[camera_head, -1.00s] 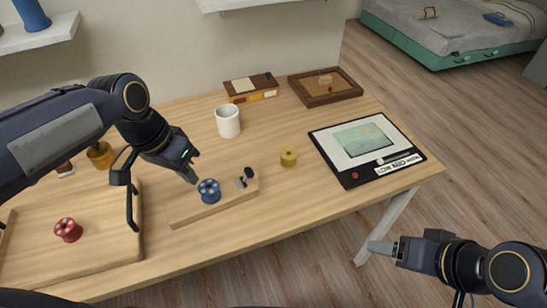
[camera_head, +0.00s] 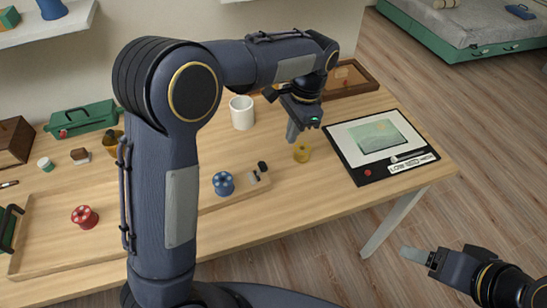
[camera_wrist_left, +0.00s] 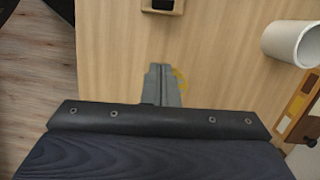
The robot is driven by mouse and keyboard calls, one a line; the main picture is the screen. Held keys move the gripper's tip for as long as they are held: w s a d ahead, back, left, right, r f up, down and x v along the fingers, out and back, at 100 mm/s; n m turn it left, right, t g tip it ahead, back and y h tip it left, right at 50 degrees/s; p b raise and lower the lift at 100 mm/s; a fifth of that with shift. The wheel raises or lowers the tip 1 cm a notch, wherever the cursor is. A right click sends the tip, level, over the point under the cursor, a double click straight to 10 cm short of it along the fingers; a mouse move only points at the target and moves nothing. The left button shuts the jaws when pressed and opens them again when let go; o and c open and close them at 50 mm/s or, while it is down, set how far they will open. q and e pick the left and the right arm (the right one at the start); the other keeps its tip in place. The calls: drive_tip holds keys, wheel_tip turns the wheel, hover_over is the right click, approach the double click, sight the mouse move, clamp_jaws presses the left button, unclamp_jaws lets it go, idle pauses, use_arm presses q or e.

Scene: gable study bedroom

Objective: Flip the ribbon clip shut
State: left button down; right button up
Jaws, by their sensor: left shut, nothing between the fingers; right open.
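The ribbon clip (camera_head: 254,177) is a small grey metal piece with a black knob (camera_head: 263,167) beside it. It sits at the right end of a wooden board (camera_head: 233,197), right of a blue spool (camera_head: 223,183). It is too small to tell how far its flap is open. My left gripper (camera_head: 292,137) is shut and empty, right of and behind the clip, apart from it. In the left wrist view its fingers (camera_wrist_left: 163,72) point down over the table, partly covering a yellow spool (camera_wrist_left: 181,78). My right gripper (camera_head: 414,255) is open and empty, off the table's front right.
The yellow spool (camera_head: 303,152) is near my left fingers. A framed picture panel (camera_head: 350,150) lies at the right. A red spool (camera_head: 84,217) sits on a tray at the left. My left arm hides the middle left.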

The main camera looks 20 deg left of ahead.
sight(260, 170)
use_arm(q)
drive_tip(key=shift+f, duration=0.1)
drive_tip(key=f, duration=0.3)
drive_tip(key=s+a+f, duration=0.1)
drive_tip(key=f, duration=0.6)
drive_tip(key=shift+s+a, duration=0.15)
drive_tip(key=shift+a, duration=0.15)
drive_tip(key=shift+s+a+r+p, duration=0.8)
drive_tip(key=shift+s+a+r, duration=0.1)
drive_tip(key=shift+a+r, duration=0.2)
drive_tip(key=shift+s+a, duration=0.15)
drive_tip(key=shift+a, duration=0.05)
